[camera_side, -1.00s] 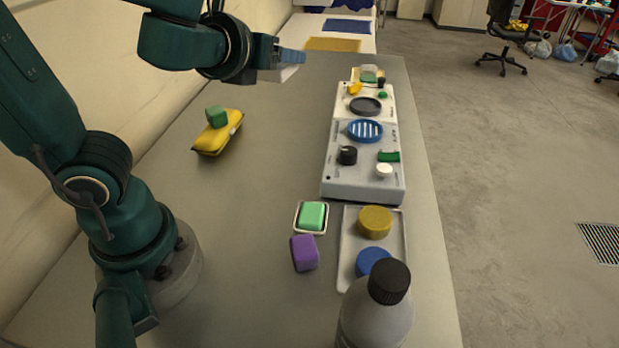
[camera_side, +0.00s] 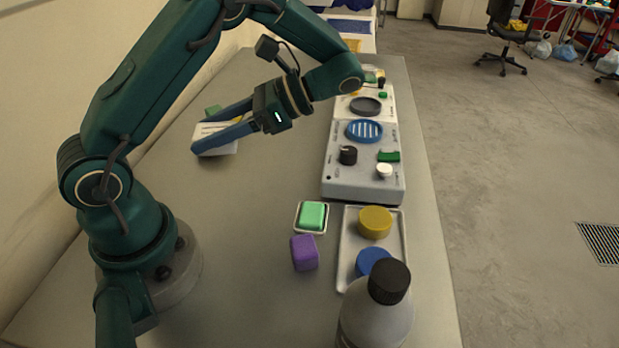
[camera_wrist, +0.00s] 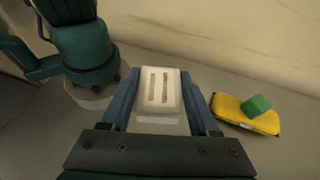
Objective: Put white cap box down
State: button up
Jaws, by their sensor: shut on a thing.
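The white cap box (camera_side: 213,134) is a small white block between the two blue fingers of my gripper (camera_side: 222,126) at the left of the table. In the wrist view the box (camera_wrist: 159,92) shows two dark slots on its face, with a finger along each side of it. My gripper (camera_wrist: 160,100) is shut on it. I cannot tell whether the box touches the table.
A yellow pouch (camera_wrist: 236,117) with a green block (camera_wrist: 257,105) on it lies close beside the box. A grey control panel (camera_side: 340,180), a white tray (camera_side: 349,262), a purple block (camera_side: 305,253) and a grey bottle (camera_side: 372,325) stand to the right. The middle of the table is clear.

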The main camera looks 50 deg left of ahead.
jog(key=d+r+n+h, duration=0.2)
jog(key=d+n+h, duration=1)
jog(key=d+h, duration=0.15)
jog(key=d+f+n+h, duration=0.1)
jog(key=d+f, duration=0.1)
jog(key=d, duration=0.1)
jog(key=s+d+f+n+t+h, duration=0.1)
jog(key=d+f, duration=0.2)
jog(key=d, duration=0.1)
jog(key=s+d+f+n+t+h, duration=0.1)
jog(key=d+f, duration=0.1)
jog(key=d, duration=0.1)
jog(key=shift+d+f, duration=0.15)
jog(key=shift+f, duration=2.3)
jog(key=shift+f, duration=0.25)
jog(key=shift+f, duration=0.35)
jog(key=o, duration=1.4)
jog(key=shift+c, duration=0.2)
